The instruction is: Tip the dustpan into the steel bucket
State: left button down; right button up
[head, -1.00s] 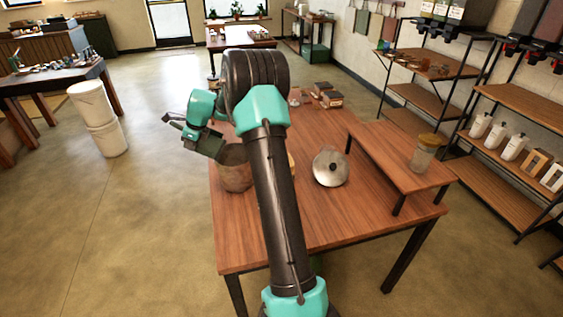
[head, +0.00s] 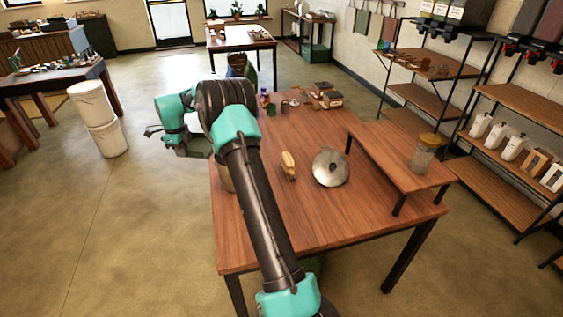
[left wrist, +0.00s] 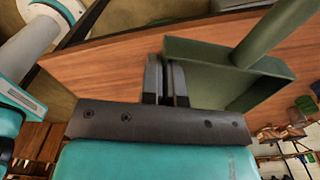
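The dustpan is dark green; in the left wrist view its tray (left wrist: 215,82) and round handle (left wrist: 272,32) fill the upper right. My left gripper (left wrist: 166,82) has its two dark fingers close together at the tray's side wall, shut on it. In the head view the left gripper (head: 172,142) is at the table's left edge, and the dustpan is hard to make out there. A rounded brownish vessel (head: 226,178) at the table's left edge is mostly hidden behind my arm; I cannot tell if it is the steel bucket. My right gripper is not in view.
A wooden table (head: 345,220) holds a round silver lid-like piece (head: 331,167), a tan brush-like piece (head: 289,165), small items at the back and a raised shelf with a jar (head: 425,153). White buckets (head: 97,118) stand stacked on the floor at left.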

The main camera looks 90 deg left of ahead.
pick_arm(q)
jog(key=shift+r, duration=0.1)
jog(key=shift+r, duration=1.4)
